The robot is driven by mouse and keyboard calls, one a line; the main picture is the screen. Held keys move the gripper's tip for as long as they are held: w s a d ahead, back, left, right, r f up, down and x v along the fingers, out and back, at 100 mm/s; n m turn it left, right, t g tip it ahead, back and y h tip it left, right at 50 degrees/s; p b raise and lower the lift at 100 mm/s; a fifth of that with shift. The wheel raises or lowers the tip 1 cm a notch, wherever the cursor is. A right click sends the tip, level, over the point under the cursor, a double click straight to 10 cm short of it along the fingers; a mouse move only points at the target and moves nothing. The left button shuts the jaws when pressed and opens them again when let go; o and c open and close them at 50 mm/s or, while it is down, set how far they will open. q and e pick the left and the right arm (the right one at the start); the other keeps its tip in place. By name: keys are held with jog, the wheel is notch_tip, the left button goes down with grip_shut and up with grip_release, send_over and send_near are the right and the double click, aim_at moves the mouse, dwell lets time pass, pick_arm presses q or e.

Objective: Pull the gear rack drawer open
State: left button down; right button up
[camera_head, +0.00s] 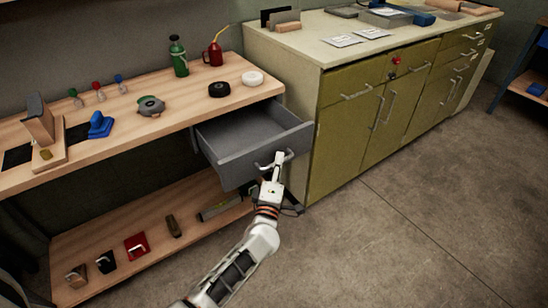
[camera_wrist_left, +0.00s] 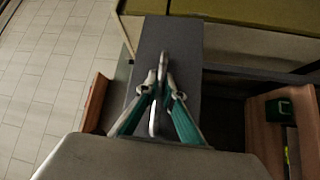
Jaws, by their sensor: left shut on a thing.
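The gear rack drawer (camera_head: 240,153) is a grey drawer under the right end of the wooden bench, and it stands pulled out with its empty-looking inside showing. Its front panel also shows in the left wrist view (camera_wrist_left: 185,45). My left gripper (camera_head: 277,164) is at the drawer front, shut on the drawer handle (camera_head: 262,164). In the left wrist view my two green-backed fingers (camera_wrist_left: 160,98) close on the handle bar (camera_wrist_left: 163,65) from both sides. My right gripper shows in neither view.
The wooden bench (camera_head: 150,125) carries a green bottle (camera_head: 179,57), a red oil can (camera_head: 214,52) and two tape rolls. A lower shelf (camera_head: 100,250) holds several small items. An olive cabinet (camera_head: 345,130) stands close right of the drawer. The floor in front is clear.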

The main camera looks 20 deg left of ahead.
pick_arm(q)
jog(key=s+d, duration=0.1)
jog(key=d, duration=0.1)
jog(key=s+d, duration=0.2)
jog(key=shift+s+d+p, duration=0.25)
jog(key=shift+s+p, duration=0.05)
jog(key=shift+p, duration=0.05)
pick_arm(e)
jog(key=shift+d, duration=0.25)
pick_arm(q)
jog(key=c, duration=2.4)
grip_release()
jog(key=shift+c, duration=0.2)
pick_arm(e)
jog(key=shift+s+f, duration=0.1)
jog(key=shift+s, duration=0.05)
pick_arm(q)
jog(key=s+d+f, duration=0.1)
jog(key=s, duration=1.1)
jog(key=shift+d+f, duration=0.2)
jog(key=shift+f, duration=0.1)
jog(key=shift+w, duration=0.1)
